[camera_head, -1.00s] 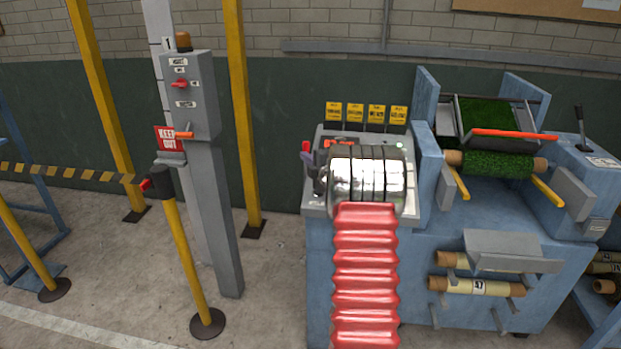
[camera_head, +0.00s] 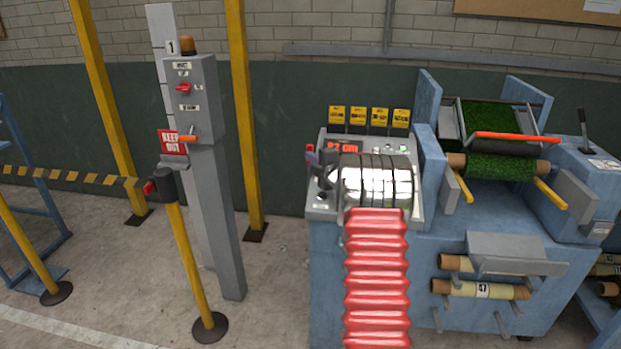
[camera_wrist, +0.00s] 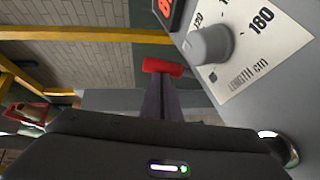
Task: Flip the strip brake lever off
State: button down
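A lever with a red grip (camera_head: 309,152) stands at the left edge of the blue machine's console; the same red grip (camera_wrist: 162,67) shows in the wrist view. I cannot read any label naming it the strip brake lever. My gripper (camera_head: 325,160) is beside the grip, on its right in the head view. In the wrist view my gripper's dark fingers (camera_wrist: 163,85) look closed together, with tips close to the red grip. I cannot tell whether they touch it. The lever's lower part is largely hidden.
The console has a red display (camera_head: 344,147) and, in the wrist view, a grey length knob (camera_wrist: 208,45). A black lever (camera_head: 583,128) stands at the machine's far right. A grey post (camera_head: 190,100) with a red switch (camera_head: 183,88) stands left. Floor between is clear.

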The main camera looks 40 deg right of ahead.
jog(key=a+r+v, duration=0.1)
jog(key=a+v, duration=0.1)
jog(key=v, duration=1)
jog(key=shift+a, duration=0.4)
jog(key=shift+r, duration=0.15)
